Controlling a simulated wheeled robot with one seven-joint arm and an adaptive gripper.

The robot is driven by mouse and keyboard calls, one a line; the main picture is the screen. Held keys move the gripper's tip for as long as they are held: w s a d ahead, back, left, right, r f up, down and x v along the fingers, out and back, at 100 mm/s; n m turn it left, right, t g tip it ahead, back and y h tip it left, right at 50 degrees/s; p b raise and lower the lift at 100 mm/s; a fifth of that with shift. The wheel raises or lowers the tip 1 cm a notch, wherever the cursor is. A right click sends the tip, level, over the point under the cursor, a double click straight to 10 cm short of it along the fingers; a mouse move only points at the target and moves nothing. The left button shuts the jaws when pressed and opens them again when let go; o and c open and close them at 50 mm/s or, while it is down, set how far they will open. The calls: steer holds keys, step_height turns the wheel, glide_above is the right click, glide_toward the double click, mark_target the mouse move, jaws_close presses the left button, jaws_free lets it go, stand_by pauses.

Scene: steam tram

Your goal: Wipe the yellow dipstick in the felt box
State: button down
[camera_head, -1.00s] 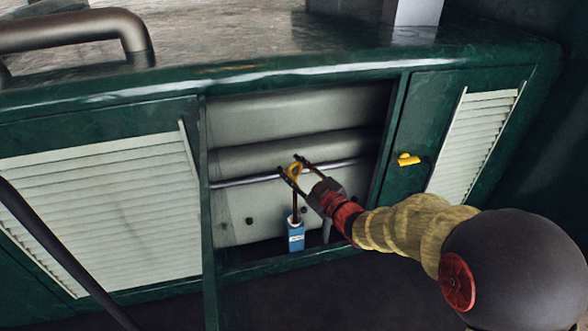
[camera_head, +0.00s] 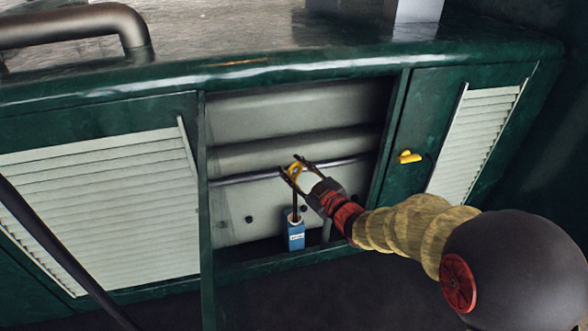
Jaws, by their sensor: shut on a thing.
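The yellow dipstick's ring handle (camera_head: 295,171) is between the fingertips of my gripper (camera_head: 294,172), which is shut on it. The dipstick's thin dark rod hangs down from the handle. Its lower end goes into the top of a small blue box with a white label (camera_head: 295,239), which I take to be the felt box. How deep the rod sits inside is hidden. The box stands near the bottom edge of the open compartment.
The green cabinet's opening (camera_head: 300,105) shows pale panels and a horizontal pipe (camera_head: 240,178) behind my gripper. A louvred panel (camera_head: 110,210) is at left. A green door with a yellow handle (camera_head: 410,157) is at right. A thick brown pipe (camera_head: 75,27) curves above.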

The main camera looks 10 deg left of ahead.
mark_target(294, 205)
steer(key=shift+f+b, duration=0.7)
stand_by(0.4)
steer(key=shift+f+b, duration=6.5)
steer(key=shift+f, duration=0.5)
steer(key=shift+r, duration=0.2)
steer(key=shift+r+p, duration=5)
steer(key=shift+r, duration=5)
